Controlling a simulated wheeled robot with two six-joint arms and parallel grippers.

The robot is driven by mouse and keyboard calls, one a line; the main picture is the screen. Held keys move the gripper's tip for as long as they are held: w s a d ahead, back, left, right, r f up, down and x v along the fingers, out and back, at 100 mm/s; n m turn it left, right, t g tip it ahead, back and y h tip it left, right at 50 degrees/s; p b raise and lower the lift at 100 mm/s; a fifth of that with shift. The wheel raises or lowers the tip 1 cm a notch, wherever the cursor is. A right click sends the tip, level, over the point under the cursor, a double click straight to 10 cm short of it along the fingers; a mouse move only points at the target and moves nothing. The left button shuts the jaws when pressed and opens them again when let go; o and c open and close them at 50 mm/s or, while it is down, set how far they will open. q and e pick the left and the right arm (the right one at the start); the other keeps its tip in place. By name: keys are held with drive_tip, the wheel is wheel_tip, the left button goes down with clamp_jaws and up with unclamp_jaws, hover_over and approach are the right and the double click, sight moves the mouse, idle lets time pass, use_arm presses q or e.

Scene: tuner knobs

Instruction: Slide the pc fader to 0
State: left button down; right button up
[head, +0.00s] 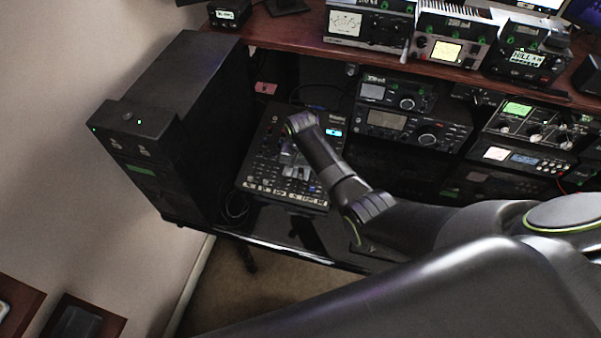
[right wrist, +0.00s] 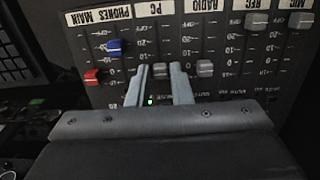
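The mixer panel (head: 262,172) lies on the desk in the head view, with a row of faders near its front edge. In the right wrist view its labels appear upside down. The grey PC fader knob (right wrist: 160,70) sits below the PC label (right wrist: 185,64). My right gripper (right wrist: 159,75) has one finger on each side of this knob, with a thin gap seeming to show on both sides. In the head view my right arm reaches over the mixer and hides part of it. The scale marks right beside the PC knob are partly hidden by the fingers. My left gripper is not seen.
Other fader knobs flank it: red MAIN (right wrist: 93,76), blue PHONES (right wrist: 114,46), grey RADIO (right wrist: 204,68) and two pale ones at right. A black computer tower (head: 190,110) stands left of the mixer. Radio units (head: 415,128) stand to its right, under a wooden shelf (head: 290,38).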

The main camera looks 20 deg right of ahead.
sight(301, 175)
drive_tip(key=shift+o, duration=1.3)
wheel_tip(301, 175, up, 18)
drive_tip(key=p, duration=0.1)
drive_tip(key=shift+f+p, duration=0.25)
drive_tip(key=shift+p, duration=0.05)
drive_tip(key=shift+f, duration=0.1)
